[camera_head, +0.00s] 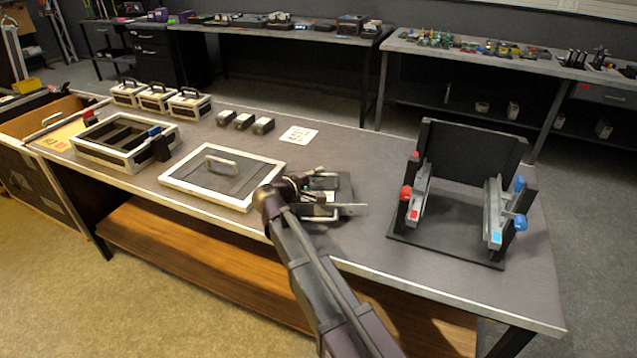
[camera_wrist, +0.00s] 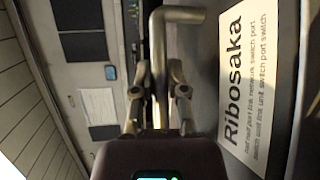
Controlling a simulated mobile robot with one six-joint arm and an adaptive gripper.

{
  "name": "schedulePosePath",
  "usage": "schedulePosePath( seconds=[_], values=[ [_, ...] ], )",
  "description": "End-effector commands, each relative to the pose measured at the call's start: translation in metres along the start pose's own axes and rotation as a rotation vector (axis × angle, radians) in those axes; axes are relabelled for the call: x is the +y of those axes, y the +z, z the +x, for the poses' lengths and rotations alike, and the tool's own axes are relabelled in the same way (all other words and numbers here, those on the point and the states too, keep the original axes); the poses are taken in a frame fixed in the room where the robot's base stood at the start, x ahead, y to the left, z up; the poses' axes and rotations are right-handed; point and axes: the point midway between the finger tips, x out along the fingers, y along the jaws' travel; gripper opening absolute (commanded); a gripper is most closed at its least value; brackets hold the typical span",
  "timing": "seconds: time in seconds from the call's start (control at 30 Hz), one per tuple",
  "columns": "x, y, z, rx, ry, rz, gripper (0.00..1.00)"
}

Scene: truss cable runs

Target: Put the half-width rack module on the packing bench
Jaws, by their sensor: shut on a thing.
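My gripper (camera_head: 318,196) is over the front middle of the grey-topped bench (camera_head: 395,262). It is shut on the grey handle (camera_wrist: 178,15) of a dark rack module (camera_head: 342,186). In the wrist view the fingers (camera_wrist: 157,85) close around the handle bar, and the module (camera_wrist: 206,68) lies just right of them, with a large white "Ribosaka" label (camera_wrist: 262,75). My gripper hides part of the module in the head view. I cannot tell whether its underside touches the bench top.
A white-edged lid (camera_head: 224,178) lies close left of my gripper. An open case (camera_head: 122,140), small cases (camera_head: 157,98), dark blocks (camera_head: 241,121) and a white paper (camera_head: 299,135) are farther left and back. A black stand with grey rails (camera_head: 458,180) stands right. Bench top between is clear.

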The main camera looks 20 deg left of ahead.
Motion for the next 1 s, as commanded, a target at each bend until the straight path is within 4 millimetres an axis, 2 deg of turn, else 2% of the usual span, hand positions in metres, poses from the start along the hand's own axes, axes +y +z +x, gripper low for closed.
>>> schedulePosePath(
  seconds=[0.1,0.57,0.6,0.7,1.0],
  values=[
    [-0.0074,-0.0011,0.0011,0.000,0.002,-0.001,0.00],
    [-0.0088,-0.0014,0.0010,0.000,0.002,-0.001,0.00],
    [-0.0097,-0.0015,0.0011,0.001,0.000,0.000,0.21],
    [-0.0091,-0.0015,0.0010,0.001,0.000,0.000,0.51],
    [-0.0091,-0.0015,0.0009,0.001,0.000,0.000,0.52]
  ],
)
